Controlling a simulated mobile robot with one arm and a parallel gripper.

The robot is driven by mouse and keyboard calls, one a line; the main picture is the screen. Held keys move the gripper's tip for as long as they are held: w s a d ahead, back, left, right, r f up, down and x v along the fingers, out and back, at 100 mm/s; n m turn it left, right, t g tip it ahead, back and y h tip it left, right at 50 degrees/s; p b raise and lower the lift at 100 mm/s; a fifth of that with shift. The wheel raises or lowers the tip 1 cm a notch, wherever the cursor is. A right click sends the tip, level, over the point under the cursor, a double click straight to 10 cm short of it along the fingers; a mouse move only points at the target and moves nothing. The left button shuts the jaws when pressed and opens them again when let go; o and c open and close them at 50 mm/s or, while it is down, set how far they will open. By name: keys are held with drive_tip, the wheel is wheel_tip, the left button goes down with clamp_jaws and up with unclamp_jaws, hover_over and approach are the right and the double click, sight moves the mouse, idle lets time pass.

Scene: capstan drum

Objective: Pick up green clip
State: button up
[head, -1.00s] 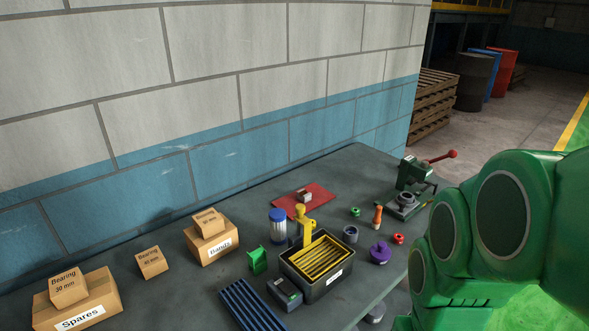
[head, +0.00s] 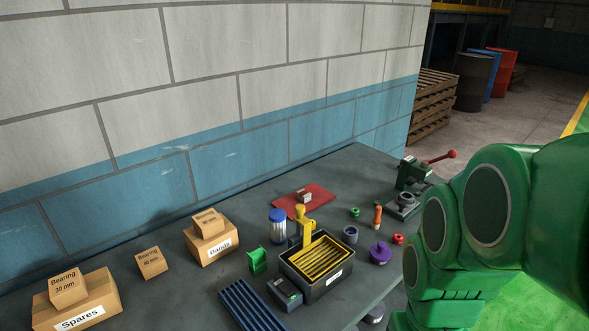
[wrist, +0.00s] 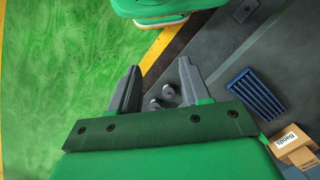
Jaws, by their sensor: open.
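The green clip (head: 257,261) is a small bright green piece on the grey workbench, left of the black bin with the yellow rack. It stands behind the blue slatted rack and in front of the blue-capped jar. In the wrist view my gripper (wrist: 158,78) is open, its two dark fingers apart with nothing held between them. It points down near the bench edge, and the clip does not show in that view. In the head view my green arm fills the right side and the gripper itself is out of sight.
The black bin (head: 318,285) with a yellow handle stands close to the clip's right. The blue slatted rack (head: 250,307) lies in front; it also shows in the wrist view (wrist: 257,95). The Bands box (head: 212,245) is to the left. A blue-capped jar (head: 278,228) stands behind.

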drive_tip(key=w+a+f+n+h, duration=0.1)
drive_tip(key=w+n, duration=0.1)
drive_tip(key=w, duration=0.4)
drive_tip(key=w+a+f+n+t+h, duration=0.1)
drive_tip(key=w+f+n+h, duration=0.15)
drive_tip(key=w, duration=0.35)
drive_tip(key=w+a+f+n+h, duration=0.1)
drive_tip(key=w+n, duration=0.2)
drive_tip(key=w, duration=0.3)
drive_tip(key=n+t+h, duration=0.4)
drive_tip(key=n+t, duration=0.4)
drive_tip(key=n, duration=0.3)
hover_over(262, 259)
drive_tip(key=s+d, duration=0.2)
drive_tip(key=d, duration=0.1)
drive_tip(key=f, duration=0.2)
drive_tip(key=a+f+n, duration=0.2)
drive_tip(key=s+a+f+n+t, duration=0.1)
drive_tip(key=a+f+n, duration=0.1)
drive_tip(key=a, duration=0.1)
drive_tip(key=a+f+n+t+h, duration=0.1)
drive_tip(key=a+f+n, duration=0.1)
drive_tip(key=f+n, duration=0.1)
drive_tip(key=shift+s+a, duration=0.25)
drive_tip(key=shift+a, duration=0.1)
drive_tip(key=shift+s+a+f+n, duration=0.2)
drive_tip(key=shift+a+f+n, duration=0.15)
drive_tip(key=shift+f, duration=0.15)
drive_tip(key=shift+x, duration=3.9)
clamp_jaws()
